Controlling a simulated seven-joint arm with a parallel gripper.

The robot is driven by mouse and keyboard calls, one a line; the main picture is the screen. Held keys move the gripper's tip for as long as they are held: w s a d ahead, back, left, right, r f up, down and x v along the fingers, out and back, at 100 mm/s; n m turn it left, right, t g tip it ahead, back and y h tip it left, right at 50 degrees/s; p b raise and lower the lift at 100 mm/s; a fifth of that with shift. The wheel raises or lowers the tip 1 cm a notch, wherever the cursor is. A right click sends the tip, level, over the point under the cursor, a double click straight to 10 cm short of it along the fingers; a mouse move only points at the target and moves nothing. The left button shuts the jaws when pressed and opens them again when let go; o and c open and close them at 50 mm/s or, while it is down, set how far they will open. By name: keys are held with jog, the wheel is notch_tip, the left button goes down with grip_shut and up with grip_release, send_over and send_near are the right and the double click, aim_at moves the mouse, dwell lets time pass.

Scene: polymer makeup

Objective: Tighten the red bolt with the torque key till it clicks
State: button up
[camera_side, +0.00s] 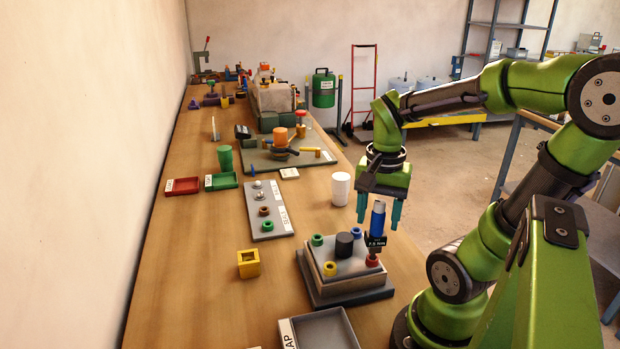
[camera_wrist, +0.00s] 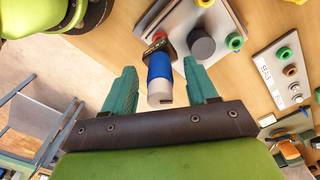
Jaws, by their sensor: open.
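The torque key (camera_side: 378,221) has a blue handle with a light cap and a black "7.5 Nm" label block. In the wrist view the blue handle (camera_wrist: 159,66) shows between the open fingertips (camera_wrist: 158,68), with gaps on both sides.
The block also carries a black cylinder (camera_side: 344,245) and green (camera_side: 317,240), blue (camera_side: 356,233) and yellow (camera_side: 330,268) bolts close to the key. A white cup (camera_side: 341,188) stands behind. A grey tray (camera_side: 324,329) lies in front.

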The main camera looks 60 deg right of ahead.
jog(key=shift+r, duration=0.1)
notch_tip(320, 180, up, 16)
notch_tip(320, 180, down, 18)
jog(key=n, duration=2.4)
jog(key=shift+n, duration=0.3)
